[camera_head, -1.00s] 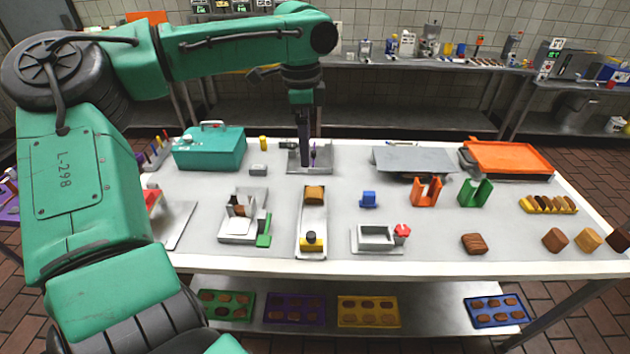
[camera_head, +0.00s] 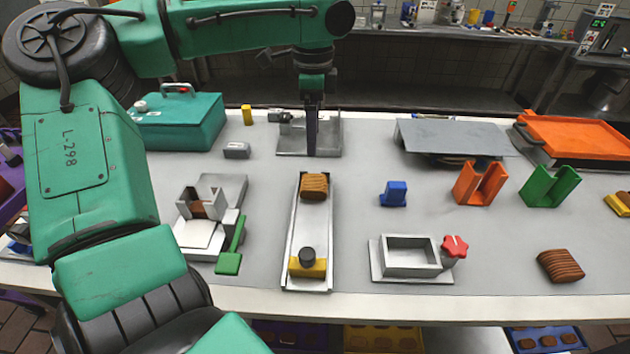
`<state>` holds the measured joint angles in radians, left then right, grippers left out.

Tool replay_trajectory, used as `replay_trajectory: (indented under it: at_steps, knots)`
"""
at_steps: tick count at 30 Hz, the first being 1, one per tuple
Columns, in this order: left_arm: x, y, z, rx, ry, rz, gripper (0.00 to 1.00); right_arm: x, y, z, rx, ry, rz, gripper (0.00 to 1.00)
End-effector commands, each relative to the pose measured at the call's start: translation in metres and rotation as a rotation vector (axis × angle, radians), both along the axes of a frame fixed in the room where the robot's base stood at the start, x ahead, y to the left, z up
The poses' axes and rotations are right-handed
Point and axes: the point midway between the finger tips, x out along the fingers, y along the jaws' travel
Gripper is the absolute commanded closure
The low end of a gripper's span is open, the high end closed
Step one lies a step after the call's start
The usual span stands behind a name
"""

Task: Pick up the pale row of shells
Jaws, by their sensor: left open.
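My left gripper (camera_head: 312,140) points down at the grey metal fixture (camera_head: 335,145) at the table's back middle. Its jaws are seen edge-on, with nothing visible held. A yellow rack (camera_head: 612,206) with brown shells (camera_head: 625,197) is cut off by the right picture edge, far from my left gripper. I cannot tell whether these shells are the pale row. My right gripper is not in view.
A brown ridged shell (camera_head: 560,266) lies at the front right. Orange (camera_head: 480,190) and green (camera_head: 550,192) holders, a blue block (camera_head: 393,194) and a slide tray (camera_head: 302,225) stand between. A teal box (camera_head: 180,122) is at the back left.

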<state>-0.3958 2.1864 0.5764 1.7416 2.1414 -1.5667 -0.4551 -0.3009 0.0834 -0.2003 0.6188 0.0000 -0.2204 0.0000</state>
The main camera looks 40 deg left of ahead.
Motion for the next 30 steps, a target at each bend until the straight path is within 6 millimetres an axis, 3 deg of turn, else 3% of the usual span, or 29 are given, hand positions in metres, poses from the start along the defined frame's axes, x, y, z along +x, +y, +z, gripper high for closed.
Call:
replay_trajectory:
  at_steps: [1,5,10,22,30]
  knots:
    - [0.000,0.000,-0.009,0.000,0.000,-0.001,0.00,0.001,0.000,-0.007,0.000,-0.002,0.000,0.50]
    - [-0.001,0.000,-0.028,-0.001,0.003,-0.002,0.00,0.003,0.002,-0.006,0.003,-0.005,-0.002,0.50]
    - [-0.001,0.000,-0.073,0.000,0.005,-0.002,0.00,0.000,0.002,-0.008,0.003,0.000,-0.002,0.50]
    - [0.002,0.001,-0.139,0.000,0.003,0.000,0.00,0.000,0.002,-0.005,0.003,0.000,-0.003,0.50]
    - [0.003,0.001,-0.148,-0.001,-0.001,0.000,0.00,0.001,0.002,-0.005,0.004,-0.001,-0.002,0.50]
